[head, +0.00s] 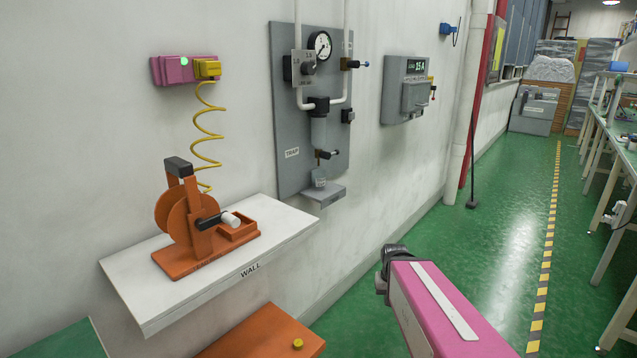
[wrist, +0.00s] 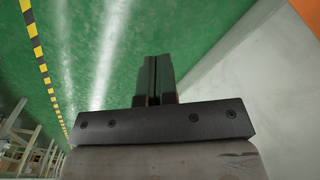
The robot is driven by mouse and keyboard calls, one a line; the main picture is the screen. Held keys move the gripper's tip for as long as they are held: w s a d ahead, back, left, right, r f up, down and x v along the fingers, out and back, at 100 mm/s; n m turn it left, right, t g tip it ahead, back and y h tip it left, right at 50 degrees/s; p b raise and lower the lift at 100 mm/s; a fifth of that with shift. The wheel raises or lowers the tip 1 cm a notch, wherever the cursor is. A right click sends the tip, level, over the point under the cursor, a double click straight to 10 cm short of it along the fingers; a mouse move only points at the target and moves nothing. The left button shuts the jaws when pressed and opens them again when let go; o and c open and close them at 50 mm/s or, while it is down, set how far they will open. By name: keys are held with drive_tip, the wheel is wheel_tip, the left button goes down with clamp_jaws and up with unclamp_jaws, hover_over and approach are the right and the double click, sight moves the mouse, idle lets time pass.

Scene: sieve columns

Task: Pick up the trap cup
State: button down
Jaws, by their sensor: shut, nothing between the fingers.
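The grey panel labelled TRAP (head: 292,153) hangs on the wall in the head view. A grey trap body (head: 318,130) is mounted on it, with a small brass-and-black valve below. Under the valve a small grey piece, likely the trap cup (head: 319,178), is at the small grey ledge (head: 323,196). Whether it hangs or stands there is too small to tell. My gripper (wrist: 156,62) shows in the wrist view with its two dark fingers together and nothing between them. In the head view my pink arm is at the lower right, well apart from the panel.
A white wall shelf (head: 160,302) holds an orange hand-cranked device (head: 190,222). A yellow coiled cord rises to a pink box (head: 168,70). A grey meter box (head: 400,103) is right of the panel. Green floor (head: 490,220) is open; benches (head: 609,150) stand far right.

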drive_tip(key=c, duration=1.3)
unclamp_jaws()
drive_tip(key=shift+w, duration=0.1)
drive_tip(key=o, duration=0.8)
drive_tip(key=shift+w+a+r+m+y, duration=0.15)
drive_tip(key=shift+w+a+m+y, duration=0.3)
drive_tip(key=shift+w, duration=0.2)
drive_tip(key=shift+w+a+r+m+y, duration=0.15)
drive_tip(key=shift+w+a+m+y, duration=0.15)
drive_tip(key=shift+w+a, duration=0.25)
drive_tip(key=m+t+y, duration=0.8)
drive_tip(key=m+y, duration=0.7)
drive_tip(key=m, duration=0.7)
approach(319, 176)
drive_tip(key=w, duration=0.2)
drive_tip(key=shift+w+f+x, duration=0.1)
drive_tip(key=shift+f+x, duration=0.1)
drive_tip(key=shift+x, duration=1.55)
drive_tip(key=shift+w+f+x, duration=0.1)
drive_tip(key=shift+f+x, duration=0.1)
drive_tip(key=shift+x, duration=1.5)
drive_tip(key=shift+f+x, duration=0.2)
drive_tip(key=shift+x, duration=1.55)
